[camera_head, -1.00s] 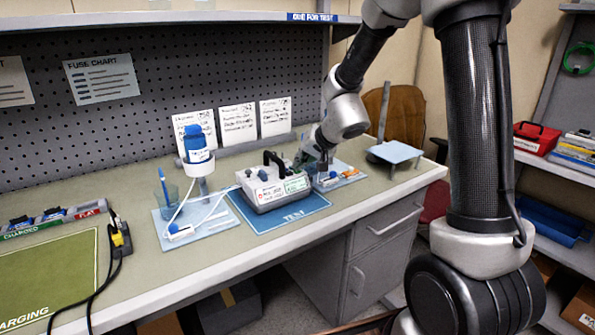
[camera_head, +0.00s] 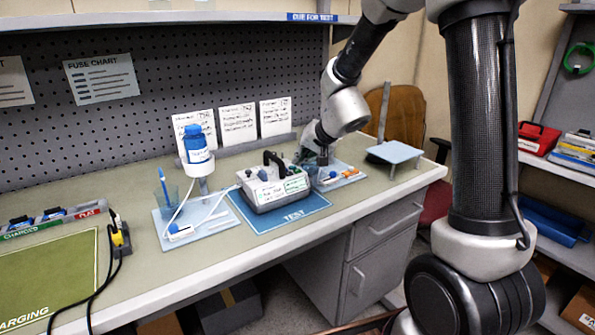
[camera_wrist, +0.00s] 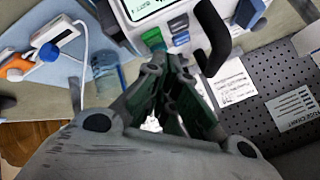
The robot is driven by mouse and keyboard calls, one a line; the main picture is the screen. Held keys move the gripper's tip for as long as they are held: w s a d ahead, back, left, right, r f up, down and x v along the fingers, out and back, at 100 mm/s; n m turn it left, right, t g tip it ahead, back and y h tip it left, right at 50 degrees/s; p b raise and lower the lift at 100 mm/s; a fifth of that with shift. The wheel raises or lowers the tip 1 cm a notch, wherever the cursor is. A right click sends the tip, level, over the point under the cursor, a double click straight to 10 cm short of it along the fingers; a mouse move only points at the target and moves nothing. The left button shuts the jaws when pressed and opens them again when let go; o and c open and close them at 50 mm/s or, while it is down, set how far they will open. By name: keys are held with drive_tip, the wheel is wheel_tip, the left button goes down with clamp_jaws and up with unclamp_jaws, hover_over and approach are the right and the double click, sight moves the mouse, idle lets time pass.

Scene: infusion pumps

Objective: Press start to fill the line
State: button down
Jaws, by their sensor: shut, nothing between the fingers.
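The infusion pump (camera_head: 262,198), a white box with a black carry handle (camera_head: 274,160), stands on the blue TEST mat (camera_head: 296,216). In the wrist view its white body (camera_wrist: 122,22) shows part of a lit screen, a green button (camera_wrist: 153,38), a blue button (camera_wrist: 180,38) and the handle (camera_wrist: 215,40). My gripper (camera_wrist: 173,68) is shut and empty, its tips close to the buttons. Whether they touch is unclear. In the head view my gripper (camera_head: 320,158) is at the pump's right end, partly hidden.
A light blue tray (camera_head: 212,232) with tubing and a clamp lies left of the pump. Another tray (camera_head: 350,180) with small orange and blue parts lies right. A cup (camera_head: 166,190) holds a blue stick. Cards lean against the back. The bench front is clear.

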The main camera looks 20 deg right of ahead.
sight(300, 171)
wheel_tip(300, 171, up, 5)
idle(0.8)
idle(0.4)
drive_tip(key=s+d+f+n+g, duration=0.1)
drive_tip(key=s+g, duration=0.2)
drive_tip(key=s, duration=0.4)
drive_tip(key=s+d+f+n+g, duration=0.1)
drive_tip(key=s+n+g, duration=0.1)
drive_tip(key=s, duration=0.6)
drive_tip(key=s+d+r+h, duration=0.1)
drive_tip(key=s+d+r, duration=0.1)
drive_tip(key=s+d, duration=0.2)
drive_tip(key=s+d+r+h, duration=0.1)
drive_tip(key=s+d+r, duration=0.2)
drive_tip(key=s, duration=0.6)
drive_tip(key=s+d+r+n+h, duration=0.1)
drive_tip(key=s+d+r, duration=0.2)
drive_tip(key=s+d, duration=0.2)
drive_tip(key=shift+s+t+h, duration=0.4)
drive_tip(key=shift+s, duration=0.35)
